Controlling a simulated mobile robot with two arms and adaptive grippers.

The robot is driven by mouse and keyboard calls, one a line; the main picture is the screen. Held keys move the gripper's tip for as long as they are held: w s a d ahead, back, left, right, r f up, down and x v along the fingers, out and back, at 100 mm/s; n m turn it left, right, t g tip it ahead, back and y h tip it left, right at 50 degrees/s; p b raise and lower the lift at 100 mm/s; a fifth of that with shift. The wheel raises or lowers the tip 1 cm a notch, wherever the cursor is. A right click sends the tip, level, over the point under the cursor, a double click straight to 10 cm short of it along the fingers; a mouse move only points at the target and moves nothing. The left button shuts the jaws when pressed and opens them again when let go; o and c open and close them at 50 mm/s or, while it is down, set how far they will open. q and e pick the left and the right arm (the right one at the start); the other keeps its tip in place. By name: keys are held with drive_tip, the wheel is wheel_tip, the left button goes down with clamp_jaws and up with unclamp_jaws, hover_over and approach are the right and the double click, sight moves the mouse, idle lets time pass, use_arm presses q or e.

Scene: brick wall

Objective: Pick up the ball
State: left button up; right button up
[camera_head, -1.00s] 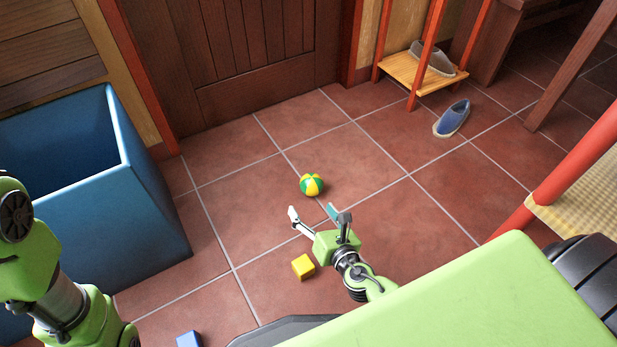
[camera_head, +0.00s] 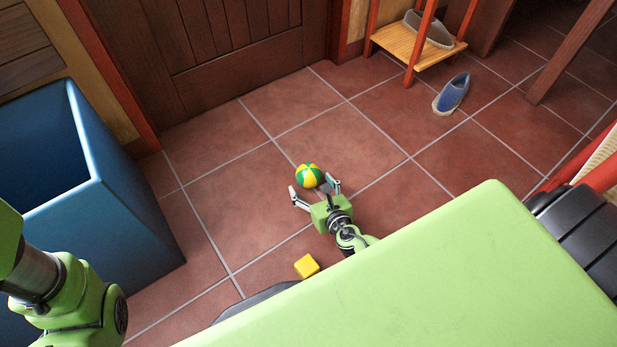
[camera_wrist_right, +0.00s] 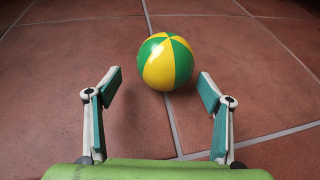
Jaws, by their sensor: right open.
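The green and yellow ball (camera_head: 308,175) rests on the tiled floor, just beyond my right gripper (camera_head: 316,193) in the head view. In the right wrist view the ball (camera_wrist_right: 165,61) sits ahead of and between the two fingertips of my right gripper (camera_wrist_right: 156,86), not visibly touched by them. The right gripper is open and empty, low near the floor. My left arm shows at the lower left of the head view; its gripper is out of the frame.
A yellow block (camera_head: 306,266) lies on the floor behind the right gripper. A blue bin (camera_head: 122,215) stands at the left. A blue slipper (camera_head: 452,94) lies near a wooden rack (camera_head: 417,57) at the top right. A closed wooden door (camera_head: 235,75) is at the back. Floor around the ball is clear.

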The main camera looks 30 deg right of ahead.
sight(306, 174)
drive_tip(key=x, duration=0.1)
drive_tip(key=b+x, duration=0.1)
drive_tip(key=x, duration=0.1)
drive_tip(key=b+x, duration=0.1)
drive_tip(key=x, duration=0.1)
drive_tip(key=shift+d+r, duration=0.2)
drive_tip(key=shift+d, duration=0.1)
drive_tip(key=shift+w, duration=0.45)
drive_tip(key=c, duration=1.2)
